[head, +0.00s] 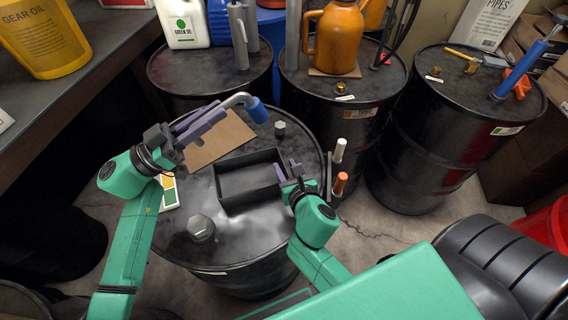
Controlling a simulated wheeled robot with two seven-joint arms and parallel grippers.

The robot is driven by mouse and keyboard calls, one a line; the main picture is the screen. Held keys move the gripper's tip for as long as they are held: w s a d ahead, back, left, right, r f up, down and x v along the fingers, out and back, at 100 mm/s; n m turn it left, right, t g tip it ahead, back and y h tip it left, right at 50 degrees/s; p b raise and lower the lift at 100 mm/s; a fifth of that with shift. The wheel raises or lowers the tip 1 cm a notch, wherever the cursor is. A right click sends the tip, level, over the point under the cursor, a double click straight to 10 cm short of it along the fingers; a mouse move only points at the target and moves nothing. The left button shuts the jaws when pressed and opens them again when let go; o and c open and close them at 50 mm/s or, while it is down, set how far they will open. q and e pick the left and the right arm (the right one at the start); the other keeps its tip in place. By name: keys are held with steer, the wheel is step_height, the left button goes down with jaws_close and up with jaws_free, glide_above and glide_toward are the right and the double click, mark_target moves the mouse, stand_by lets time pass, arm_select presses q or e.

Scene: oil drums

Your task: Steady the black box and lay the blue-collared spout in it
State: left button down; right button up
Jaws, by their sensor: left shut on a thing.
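The black box (248,196) is an open, shallow tray on the lid of the near drum (240,240). Its inside looks empty. The spout, a grey bent tube with a blue collar (257,109) at its end, is held above the drum lid, to the upper left of the box. My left gripper (178,134) is shut on the spout's left part. The collar end points right, beyond the box's far edge. My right gripper (288,172) is at the box's right wall, fingers pointing away from me. Whether it grips that wall is unclear.
A cardboard piece (218,142), a large hex bolt (201,228) and a smaller one (280,129) lie around the box. White (339,150) and orange (340,184) capped markers stand by the drum's right rim. Other drums stand behind, one carrying an orange jug (335,40).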

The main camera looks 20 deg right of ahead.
steer(key=x, duration=0.2)
steer(key=shift+w+f, duration=0.1)
steer(key=shift+w, duration=0.2)
jaws_close()
stand_by(1.2)
